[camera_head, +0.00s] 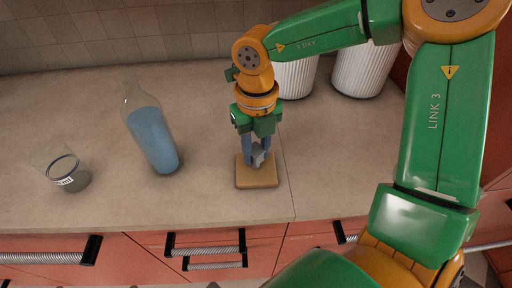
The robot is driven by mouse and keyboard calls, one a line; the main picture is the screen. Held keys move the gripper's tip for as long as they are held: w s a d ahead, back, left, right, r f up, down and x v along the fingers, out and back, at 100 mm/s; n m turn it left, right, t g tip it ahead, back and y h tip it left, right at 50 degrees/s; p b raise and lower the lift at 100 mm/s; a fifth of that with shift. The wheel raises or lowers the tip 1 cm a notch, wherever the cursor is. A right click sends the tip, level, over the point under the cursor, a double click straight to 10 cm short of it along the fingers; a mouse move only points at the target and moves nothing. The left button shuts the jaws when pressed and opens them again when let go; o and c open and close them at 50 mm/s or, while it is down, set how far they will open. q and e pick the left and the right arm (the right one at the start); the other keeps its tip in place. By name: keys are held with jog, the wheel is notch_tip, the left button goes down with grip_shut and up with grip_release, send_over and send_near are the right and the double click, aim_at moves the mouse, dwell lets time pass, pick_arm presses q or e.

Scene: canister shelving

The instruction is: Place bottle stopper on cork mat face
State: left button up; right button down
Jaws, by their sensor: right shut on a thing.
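A small grey bottle stopper (258,155) is between the fingers of my right gripper (257,158). The gripper points down and is shut on the stopper, right over the tan square cork mat (257,177). The mat lies flat on the counter near its front edge. The fingers partly hide the stopper, and I cannot tell whether it touches the mat. My left gripper is not in view.
A clear bottle with blue liquid (152,137) stands left of the mat. A glass (66,171) stands farther left. Two white ribbed canisters (362,68) stand behind my right arm. The counter (110,212) is clear along the front left.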

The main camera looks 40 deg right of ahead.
aim_at(257, 150)
jog(key=shift+s+f+b, duration=0.1)
jog(key=shift+f+b, duration=0.1)
jog(key=shift+b, duration=0.1)
jog(key=c, duration=0.6)
grip_release()
jog(key=shift+r, duration=0.15)
jog(key=shift+r+p, duration=0.35)
jog(key=shift+p, duration=0.05)
notch_tip(257, 150, up, 12)
jog(key=p, duration=0.1)
jog(key=shift+f, duration=0.25)
